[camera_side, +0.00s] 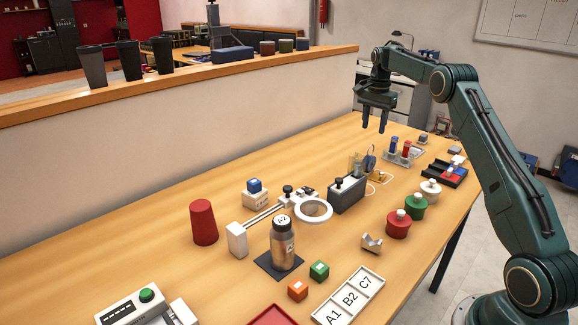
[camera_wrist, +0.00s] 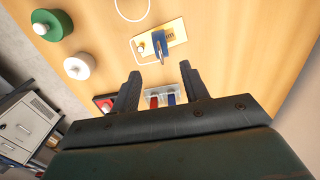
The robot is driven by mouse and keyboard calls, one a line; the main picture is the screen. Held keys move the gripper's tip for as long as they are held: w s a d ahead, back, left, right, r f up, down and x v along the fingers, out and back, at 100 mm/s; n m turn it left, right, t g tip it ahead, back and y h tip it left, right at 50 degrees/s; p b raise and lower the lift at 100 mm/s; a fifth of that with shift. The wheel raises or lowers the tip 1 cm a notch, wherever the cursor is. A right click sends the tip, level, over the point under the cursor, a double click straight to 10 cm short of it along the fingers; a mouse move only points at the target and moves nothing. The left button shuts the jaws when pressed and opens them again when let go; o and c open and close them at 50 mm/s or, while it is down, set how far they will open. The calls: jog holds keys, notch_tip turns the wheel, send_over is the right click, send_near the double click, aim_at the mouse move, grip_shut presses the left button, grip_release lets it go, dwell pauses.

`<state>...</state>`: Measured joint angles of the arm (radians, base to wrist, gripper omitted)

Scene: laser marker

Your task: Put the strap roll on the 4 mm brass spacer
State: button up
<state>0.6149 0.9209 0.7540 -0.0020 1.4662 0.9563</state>
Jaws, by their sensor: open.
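A flat brass-yellow plate (camera_side: 379,177) with a thin white cord lies on the table right of the grey block. In the wrist view this plate (camera_wrist: 175,33) shows lettering ending in "mm", partly covered. A dark blue rounded piece (camera_side: 370,159) stands upright at the plate; the wrist view shows it (camera_wrist: 158,44) over the plate. It may be the strap roll; I cannot tell for sure, nor whether it touches the plate. My gripper (camera_side: 375,130) is open and empty, pointing down above the table's far part. Its two fingers (camera_wrist: 161,90) are apart in the wrist view.
A small rack (camera_side: 403,156) with red and blue pieces stands near below my gripper. Grey block (camera_side: 346,194), red (camera_side: 398,227), green (camera_side: 415,208) and white (camera_side: 431,192) knobbed weights are nearby. A low wall (camera_side: 190,130) runs along the back.

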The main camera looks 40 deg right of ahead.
jog(key=s+a+r+n+t, duration=0.1)
jog(key=s+a+r+n, duration=0.4)
jog(key=a+r, duration=0.5)
jog(key=s+a+r+n+t, duration=0.2)
jog(key=s+a+r+n, duration=0.3)
jog(key=a, duration=0.8)
jog(key=s+a+f+n+t, duration=0.1)
jog(key=s+a+f+n, duration=0.1)
jog(key=s+a, duration=0.2)
jog(key=s+a+f+n, duration=0.2)
jog(key=s+a+n, duration=0.1)
jog(key=s, duration=0.8)
jog(key=s+a+f+n+t, duration=0.1)
jog(key=s+a+f+n, duration=0.1)
jog(key=s+a, duration=0.4)
jog(key=shift+s+n+t, duration=0.3)
jog(key=shift+s+n, duration=0.2)
jog(key=shift+s, duration=0.6)
